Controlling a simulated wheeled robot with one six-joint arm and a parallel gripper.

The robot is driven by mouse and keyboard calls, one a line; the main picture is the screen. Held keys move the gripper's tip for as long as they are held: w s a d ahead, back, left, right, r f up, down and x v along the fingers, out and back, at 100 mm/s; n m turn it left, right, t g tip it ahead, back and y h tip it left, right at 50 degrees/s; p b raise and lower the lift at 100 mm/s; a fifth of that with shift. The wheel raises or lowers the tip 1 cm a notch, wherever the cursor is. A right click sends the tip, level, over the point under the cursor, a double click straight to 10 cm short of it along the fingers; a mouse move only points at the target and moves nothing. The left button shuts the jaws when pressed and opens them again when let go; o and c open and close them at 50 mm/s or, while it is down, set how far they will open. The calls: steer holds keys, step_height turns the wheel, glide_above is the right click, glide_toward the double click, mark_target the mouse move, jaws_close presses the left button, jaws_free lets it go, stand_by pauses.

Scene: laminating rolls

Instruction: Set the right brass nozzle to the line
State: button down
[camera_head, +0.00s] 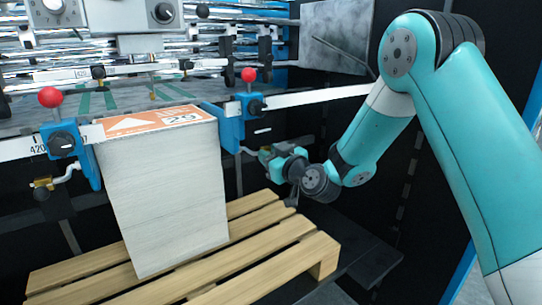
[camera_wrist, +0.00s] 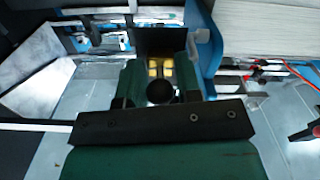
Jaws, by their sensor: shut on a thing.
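The right brass nozzle (camera_wrist: 160,67) shows as small yellow patches between my fingers in the wrist view. My gripper (camera_wrist: 160,75) is shut on it. In the head view my gripper (camera_head: 268,156) is just right of the right blue bracket (camera_head: 232,128), at the end of a pale curved pipe, and it hides most of that nozzle. The left brass nozzle (camera_head: 42,183) hangs free at the left blue bracket (camera_head: 64,140). I cannot make out the line for the right nozzle in either view.
A tall white paper stack (camera_head: 163,200) with an orange label stands on a wooden pallet (camera_head: 285,245), left of my gripper. A metal rail (camera_head: 310,96) with a red-knobbed clamp (camera_head: 249,76) runs above. Dark panels lie behind my arm.

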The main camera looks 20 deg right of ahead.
step_height(320, 180, up, 6)
steer(key=shift+f+p, duration=0.2)
steer(key=shift+p, duration=0.55)
steer(key=shift+f, duration=0.1)
steer(key=c, duration=0.9)
jaws_free()
steer(key=shift+c, duration=0.2)
steer(key=shift+s+d+f+b, duration=0.15)
steer(key=shift+s+d+b, duration=0.05)
steer(key=shift+s+b, duration=0.25)
steer(key=b+v, duration=1)
steer(key=v, duration=0.6)
steer(key=shift+s+b, duration=0.25)
steer(key=shift+b, duration=0.15)
